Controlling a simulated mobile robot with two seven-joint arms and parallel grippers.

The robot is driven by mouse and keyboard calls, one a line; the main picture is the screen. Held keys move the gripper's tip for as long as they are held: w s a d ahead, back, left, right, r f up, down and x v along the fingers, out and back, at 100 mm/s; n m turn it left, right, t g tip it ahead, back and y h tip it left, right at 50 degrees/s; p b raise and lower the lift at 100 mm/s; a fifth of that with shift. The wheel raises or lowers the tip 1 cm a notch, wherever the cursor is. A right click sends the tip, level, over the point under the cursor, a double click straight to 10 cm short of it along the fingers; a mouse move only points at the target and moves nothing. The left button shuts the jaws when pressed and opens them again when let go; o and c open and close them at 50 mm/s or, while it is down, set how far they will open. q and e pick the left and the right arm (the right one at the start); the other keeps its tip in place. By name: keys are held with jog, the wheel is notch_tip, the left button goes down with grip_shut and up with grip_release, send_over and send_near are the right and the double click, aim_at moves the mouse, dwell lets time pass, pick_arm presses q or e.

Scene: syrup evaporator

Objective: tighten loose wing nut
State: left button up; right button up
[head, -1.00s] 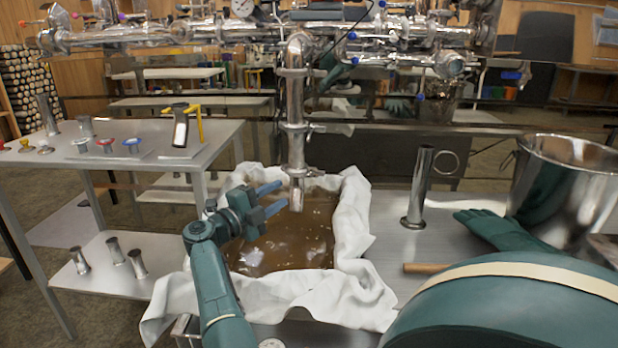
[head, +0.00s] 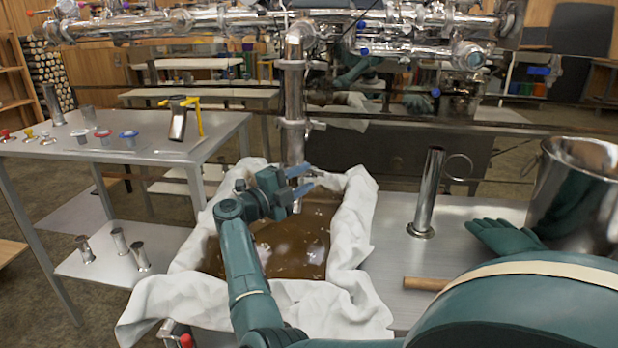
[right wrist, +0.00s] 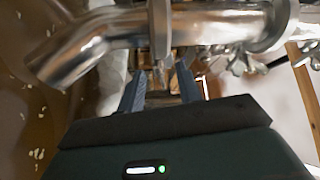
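A shiny vertical pipe (head: 292,98) with clamp rings hangs over a cloth-lined basin of brown liquid. Its lower clamp (head: 314,172) has a small fastener sticking out to the right. My right gripper (head: 303,179) is beside the pipe's lower end, fingers pointing right. In the right wrist view, my right gripper (right wrist: 160,82) is open, its blue fingers either side of a small metal stem (right wrist: 160,74) below the clamp ring (right wrist: 159,35). I cannot tell whether they touch it. Another winged fastener (right wrist: 241,62) shows to the right. My left gripper is not in view.
White cloth (head: 355,225) drapes over the basin edges. A metal side table (head: 215,130) at left holds fittings and a yellow-handled item (head: 199,117). At right are an upright metal tube (head: 428,190), a teal glove (head: 503,237) and a steel pot (head: 578,195). Piping runs above.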

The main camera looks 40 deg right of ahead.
jog(key=shift+d, duration=0.1)
jog(key=shift+c, duration=0.3)
grip_shut()
jog(key=shift+m, duration=0.3)
jog(key=m, duration=0.1)
jog(key=m+y, duration=0.1)
jog(key=m, duration=0.1)
jog(key=shift+r+y, duration=0.2)
jog(key=shift+y, duration=0.1)
jog(key=shift+m+t+y, duration=0.3)
jog(key=shift+m+y, duration=0.3)
jog(key=shift+m, duration=0.6)
